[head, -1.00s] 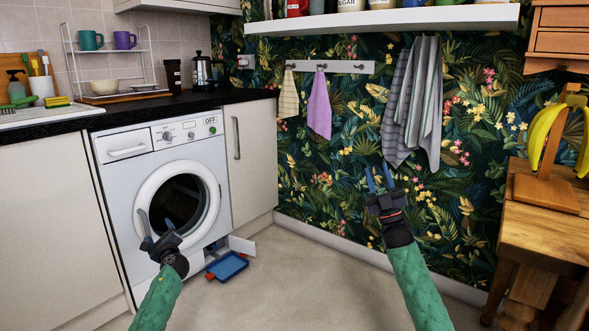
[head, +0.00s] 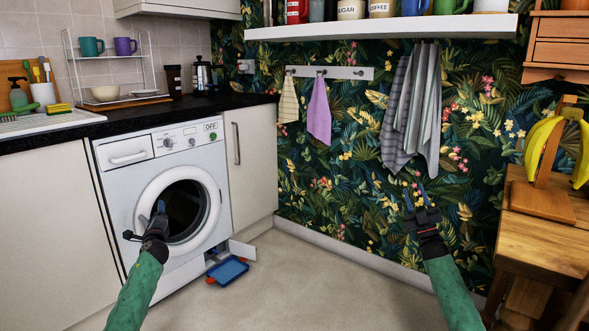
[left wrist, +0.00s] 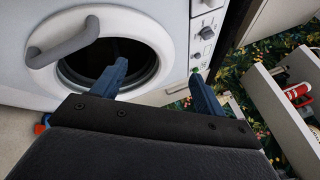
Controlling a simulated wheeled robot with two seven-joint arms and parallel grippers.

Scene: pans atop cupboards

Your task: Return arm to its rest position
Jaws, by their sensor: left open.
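My left gripper (head: 157,212) is in front of the washing machine (head: 145,180), over the lower left part of its round door (head: 143,203) in the head view. In the left wrist view, the left gripper (left wrist: 158,78) has its two blue fingers spread, with nothing between them. The machine's round door opening (left wrist: 78,62) is behind the fingers there. My right gripper (head: 416,195) is raised in front of the patterned wall, with its blue fingers apart and empty.
A blue tray (head: 228,271) with red corners lies by the machine's base, next to a small open white flap (head: 242,250). A wooden table (head: 548,232) with a banana stand is at right. Striped towels (head: 412,110) hang on the wall. The middle floor (head: 300,295) is clear.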

